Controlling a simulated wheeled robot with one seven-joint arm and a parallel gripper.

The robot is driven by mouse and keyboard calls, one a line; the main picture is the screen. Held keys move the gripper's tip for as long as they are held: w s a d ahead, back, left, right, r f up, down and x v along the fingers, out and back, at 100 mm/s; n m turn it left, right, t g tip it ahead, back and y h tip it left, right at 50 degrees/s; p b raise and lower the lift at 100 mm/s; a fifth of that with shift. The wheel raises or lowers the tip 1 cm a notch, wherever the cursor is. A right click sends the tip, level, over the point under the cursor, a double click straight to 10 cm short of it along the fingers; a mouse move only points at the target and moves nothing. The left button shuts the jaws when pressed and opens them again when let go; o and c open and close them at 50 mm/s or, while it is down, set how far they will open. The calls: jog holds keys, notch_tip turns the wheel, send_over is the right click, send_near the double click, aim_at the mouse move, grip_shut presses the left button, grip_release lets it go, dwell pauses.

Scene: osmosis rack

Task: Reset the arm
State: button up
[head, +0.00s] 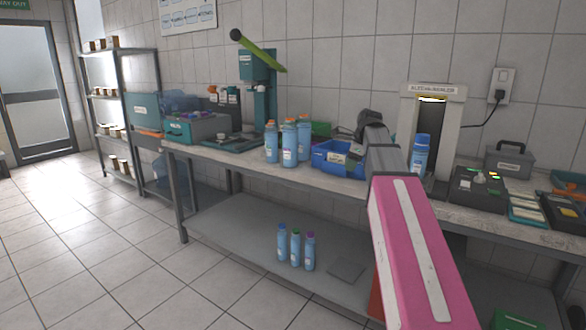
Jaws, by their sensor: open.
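My arm, pink with a grey forward part, reaches from the lower right up over the bench. At its far end is my gripper (369,122), a small dark shape above the bench, just behind and right of the blue bin in the picture. It is open. I see nothing held in it, though its fingers are small and partly hidden by the arm. The arm covers part of the bench and the lower shelf.
The bench (350,182) holds several blue bottles (289,143), a blue bin (335,158), a white-framed unit (451,115) with a bottle in it, and a dark control box (478,190). Bottles (295,249) stand on the lower shelf (235,232). The tiled floor (95,260) at left is clear.

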jog(key=s+a+f+n+h, duration=0.1)
jog(key=s+f+n, duration=0.6)
jog(key=f, duration=0.6)
jog(key=s+f+n+g+h, duration=0.1)
jog(key=s+f+n, duration=0.6)
jog(key=f, duration=0.6)
jog(key=s+a+f+n+g+h, duration=0.1)
jog(key=s+f+n, duration=0.6)
jog(key=f, duration=0.6)
jog(key=shift+s+a, duration=0.3)
jog(key=shift+s, duration=0.15)
